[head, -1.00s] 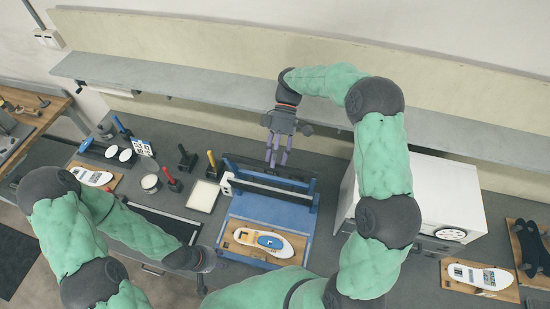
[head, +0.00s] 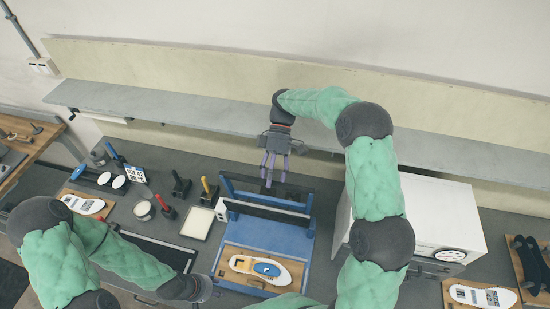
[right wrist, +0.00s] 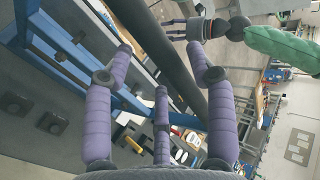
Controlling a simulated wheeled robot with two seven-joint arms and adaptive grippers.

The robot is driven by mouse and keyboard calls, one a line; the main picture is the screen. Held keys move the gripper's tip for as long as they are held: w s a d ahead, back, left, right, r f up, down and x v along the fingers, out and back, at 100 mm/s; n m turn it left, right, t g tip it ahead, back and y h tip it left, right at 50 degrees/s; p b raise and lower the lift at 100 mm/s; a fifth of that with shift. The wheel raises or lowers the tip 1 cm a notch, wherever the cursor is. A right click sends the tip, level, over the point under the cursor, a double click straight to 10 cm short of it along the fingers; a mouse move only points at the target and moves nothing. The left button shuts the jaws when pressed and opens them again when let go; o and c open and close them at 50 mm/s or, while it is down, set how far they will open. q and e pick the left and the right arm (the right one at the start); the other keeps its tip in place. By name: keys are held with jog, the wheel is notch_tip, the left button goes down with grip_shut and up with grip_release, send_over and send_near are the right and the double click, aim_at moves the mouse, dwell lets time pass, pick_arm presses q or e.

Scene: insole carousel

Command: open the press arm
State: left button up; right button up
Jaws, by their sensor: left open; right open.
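The press is a blue frame (head: 270,234) on the bench in the middle of the head view. Dark bars cross between its blue side posts; I take the thick dark bar (head: 266,211) to be part of the press arm. An insole with a blue patch (head: 262,268) lies on a wooden board at the press's front. My right gripper (head: 272,176) is open and points down at the back of the press. In the right wrist view its purple fingers (right wrist: 160,95) are spread near a thick black bar (right wrist: 165,45); contact is unclear. My left gripper (head: 203,287) is open, low, left of the press.
A white box-shaped machine (head: 430,218) stands close right of the press. A shallow white tray (head: 198,222) and several upright-handled tools are on the left. A long grey shelf (head: 200,112) runs behind. Another insole board (head: 480,296) lies at the right.

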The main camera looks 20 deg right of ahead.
jog(key=v, duration=1)
jog(key=shift+f, duration=0.1)
